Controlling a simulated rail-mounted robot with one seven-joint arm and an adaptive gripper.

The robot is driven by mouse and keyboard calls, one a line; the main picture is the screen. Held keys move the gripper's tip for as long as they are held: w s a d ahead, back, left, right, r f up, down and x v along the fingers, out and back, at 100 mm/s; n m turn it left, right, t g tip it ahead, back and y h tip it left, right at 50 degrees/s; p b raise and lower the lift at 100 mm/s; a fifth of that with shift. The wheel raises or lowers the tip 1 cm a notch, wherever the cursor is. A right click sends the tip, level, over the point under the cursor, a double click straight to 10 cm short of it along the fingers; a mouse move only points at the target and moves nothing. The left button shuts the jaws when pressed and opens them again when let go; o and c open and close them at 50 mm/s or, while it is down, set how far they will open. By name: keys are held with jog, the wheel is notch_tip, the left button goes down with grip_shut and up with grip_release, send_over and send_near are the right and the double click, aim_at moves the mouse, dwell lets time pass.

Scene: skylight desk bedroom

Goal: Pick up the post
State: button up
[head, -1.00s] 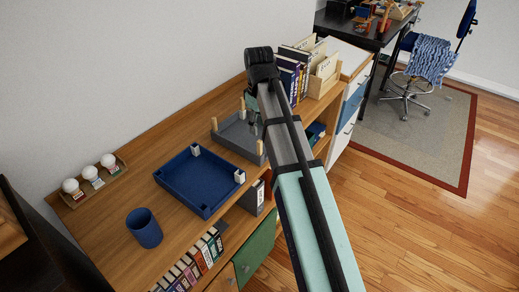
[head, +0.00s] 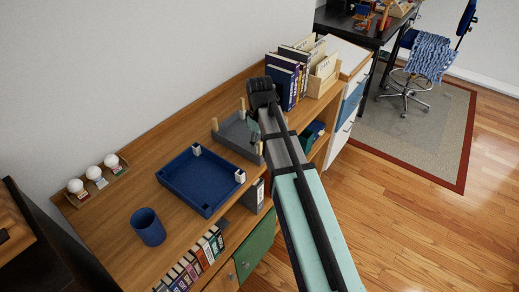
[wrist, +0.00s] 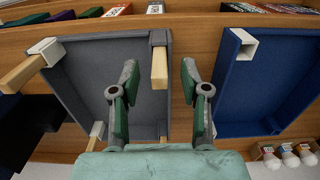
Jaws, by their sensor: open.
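A grey tray (head: 238,136) stands on the wooden cabinet with pale wooden posts at its corners. In the wrist view, one post (wrist: 159,70) rises from the grey tray's corner (wrist: 120,45) nearest the blue tray and appears between the two fingers. Another post (wrist: 22,74) stands at the far left corner. My gripper (wrist: 160,88) is open and above the tray, with nothing held. I cannot tell whether a finger touches the post. In the head view my wrist partly covers the tray.
A blue tray (head: 180,192) with white corner sockets lies close beside the grey one. A blue cup (head: 148,228) and a rack of white bulbs (head: 94,174) stand at the left. Books (head: 283,78) and a wooden file holder (head: 322,78) stand behind.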

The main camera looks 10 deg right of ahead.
grip_shut()
dwell(0.4)
jog(key=shift+r+b, duration=0.4)
jog(key=shift+r, duration=0.75)
notch_tip(320, 180, up, 18)
jog(key=p, duration=0.1)
jog(key=shift+f+p, duration=0.2)
jog(key=shift+p, duration=0.1)
